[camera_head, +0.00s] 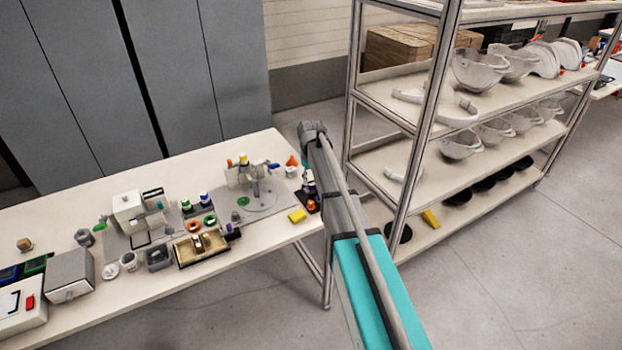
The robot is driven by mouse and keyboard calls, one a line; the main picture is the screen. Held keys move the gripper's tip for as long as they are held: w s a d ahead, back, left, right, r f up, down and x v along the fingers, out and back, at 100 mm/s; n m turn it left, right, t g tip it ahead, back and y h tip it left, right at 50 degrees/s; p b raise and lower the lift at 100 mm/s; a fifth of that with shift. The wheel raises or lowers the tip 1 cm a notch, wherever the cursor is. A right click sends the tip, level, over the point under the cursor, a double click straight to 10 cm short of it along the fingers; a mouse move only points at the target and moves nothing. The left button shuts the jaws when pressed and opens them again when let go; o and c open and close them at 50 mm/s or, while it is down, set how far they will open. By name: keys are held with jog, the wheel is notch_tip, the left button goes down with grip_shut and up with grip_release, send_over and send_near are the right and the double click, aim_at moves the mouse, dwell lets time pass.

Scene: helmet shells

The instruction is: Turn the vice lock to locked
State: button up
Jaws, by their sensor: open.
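A brass-coloured device (201,248), which looks like the vice, stands near the front edge of the white table. It has dark parts along its top and a small purple-and-dark piece (233,232) beside its right end. The lock and its position are too small to tell. My arm (345,215) reaches up from the bottom right, past the table's right end. Its far visible end is a grey joint (313,130) above the table's back right corner. I cannot make out my gripper or its fingers.
A shelf rack (425,110) with helmet shells stands right. Grey cabinets (60,90) stand behind.

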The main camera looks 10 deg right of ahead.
jog(key=shift+r+p, duration=0.7)
jog(key=shift+r, duration=0.3)
jog(key=s+m, duration=0.4)
jog(key=s, duration=2.5)
jog(key=shift+s+a, duration=0.15)
jog(key=shift+a, duration=0.3)
